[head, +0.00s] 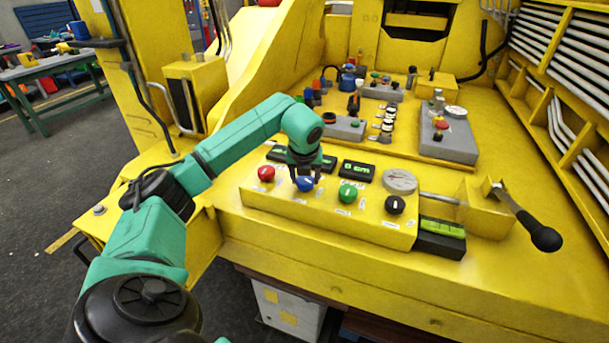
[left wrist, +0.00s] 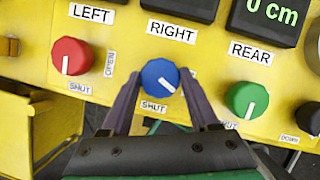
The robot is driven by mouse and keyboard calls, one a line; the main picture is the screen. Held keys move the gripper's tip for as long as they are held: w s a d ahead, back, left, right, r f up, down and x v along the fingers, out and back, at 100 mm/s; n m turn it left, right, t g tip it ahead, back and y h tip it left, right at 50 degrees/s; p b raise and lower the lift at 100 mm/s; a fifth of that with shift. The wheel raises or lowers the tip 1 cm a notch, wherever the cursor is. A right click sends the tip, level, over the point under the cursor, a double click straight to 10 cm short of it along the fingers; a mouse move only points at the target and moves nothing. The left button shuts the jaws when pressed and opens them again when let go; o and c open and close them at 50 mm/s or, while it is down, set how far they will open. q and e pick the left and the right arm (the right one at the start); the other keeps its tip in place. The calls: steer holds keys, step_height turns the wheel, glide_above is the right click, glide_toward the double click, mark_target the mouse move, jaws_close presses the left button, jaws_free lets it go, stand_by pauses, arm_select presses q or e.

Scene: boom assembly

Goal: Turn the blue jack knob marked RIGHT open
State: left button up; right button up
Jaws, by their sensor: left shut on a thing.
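The blue knob (head: 305,184) sits on the yellow panel under a label that reads RIGHT (left wrist: 171,31). In the left wrist view the blue knob (left wrist: 160,76) lies between the two fingers of my left gripper (left wrist: 159,84). Its white pointer line slants down and to the right. A SHUT label (left wrist: 153,106) is just below it. In the head view my left gripper (head: 305,176) reaches down onto the knob from above and is shut on it. My right gripper is not in view.
A red knob (left wrist: 71,62) marked LEFT is to the left, and a green knob (left wrist: 246,99) marked REAR is to the right. A black-handled lever (head: 543,237) sticks out at the right.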

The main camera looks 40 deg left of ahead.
arm_select(q)
steer(key=n, duration=0.2)
steer(key=n+g+y, duration=0.1)
steer(key=n, duration=0.2)
steer(key=shift+w+g, duration=0.15)
steer(key=shift+g, duration=0.15)
stand_by(0.4)
steer(key=o, duration=1.4)
steer(key=shift+c, duration=0.2)
steer(key=shift+d, duration=0.1)
steer(key=shift+r, duration=0.1)
